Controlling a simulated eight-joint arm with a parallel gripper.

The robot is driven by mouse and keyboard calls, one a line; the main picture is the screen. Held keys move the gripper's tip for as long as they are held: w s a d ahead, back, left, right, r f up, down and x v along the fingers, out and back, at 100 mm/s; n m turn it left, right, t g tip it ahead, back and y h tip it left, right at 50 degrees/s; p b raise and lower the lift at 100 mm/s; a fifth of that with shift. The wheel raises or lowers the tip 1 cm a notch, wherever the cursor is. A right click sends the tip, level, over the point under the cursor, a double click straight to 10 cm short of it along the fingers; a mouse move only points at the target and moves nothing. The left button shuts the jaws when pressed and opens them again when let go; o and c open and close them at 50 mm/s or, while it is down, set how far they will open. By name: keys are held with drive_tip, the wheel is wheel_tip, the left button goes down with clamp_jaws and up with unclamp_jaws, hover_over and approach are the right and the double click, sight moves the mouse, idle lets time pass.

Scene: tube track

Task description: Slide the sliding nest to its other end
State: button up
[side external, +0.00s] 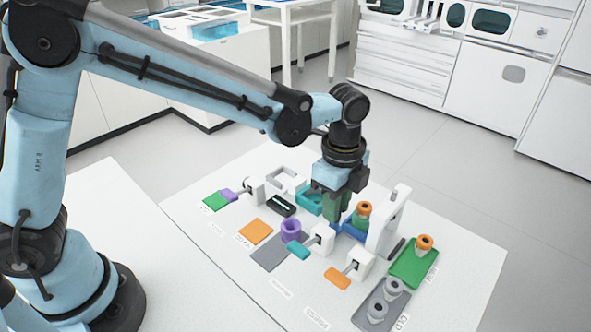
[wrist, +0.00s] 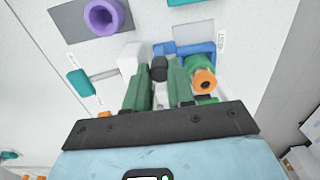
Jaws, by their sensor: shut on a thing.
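The sliding nest appears to be the blue piece (side external: 352,231) low beside my gripper, partly hidden in the side view. Its blue edge also shows in the wrist view (wrist: 188,48). A green tube with an orange cap (side external: 363,210) stands at it, just right of my fingers; the tube shows in the wrist view (wrist: 203,82). My gripper (side external: 336,218) points down, its green fingers closed around a dark round knob (wrist: 158,68). How the knob joins the nest is hidden.
A white upright stand (side external: 388,225) is close to the right. A purple ring (side external: 291,230) on a grey plate is to the left. A green tray (side external: 414,265) and a grey tray (side external: 382,305) are at the right front. Several small white slide fixtures stand nearby.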

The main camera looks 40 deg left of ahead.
drive_tip(key=shift+d, duration=2.5)
drive_tip(key=o, duration=0.6)
drive_tip(key=shift+o, duration=0.2)
drive_tip(key=shift+r, duration=0.1)
drive_tip(key=shift+a+r, duration=0.1)
drive_tip(key=shift+r, duration=2.3)
drive_tip(key=s+a+r+n+t, duration=0.1)
drive_tip(key=s+a+r+n, duration=0.1)
drive_tip(key=a+n, duration=0.3)
drive_tip(key=s+a+r+n+t, duration=0.1)
drive_tip(key=a+r+n+t, duration=0.15)
drive_tip(key=a, duration=0.45)
drive_tip(key=shift+s+a+f+n+t, duration=0.3)
drive_tip(key=shift+s+a+n+t, duration=0.3)
drive_tip(key=shift+s+a+n, duration=0.95)
drive_tip(key=shift+s+a+f+n+t, duration=0.35)
drive_tip(key=shift+s+a+n+t, duration=0.55)
drive_tip(key=shift+a+n, duration=1.05)
drive_tip(key=shift+s+a+f+n+t, duration=0.35)
drive_tip(key=shift+s+a+n, duration=1.15)
drive_tip(key=shift+a+n, duration=0.25)
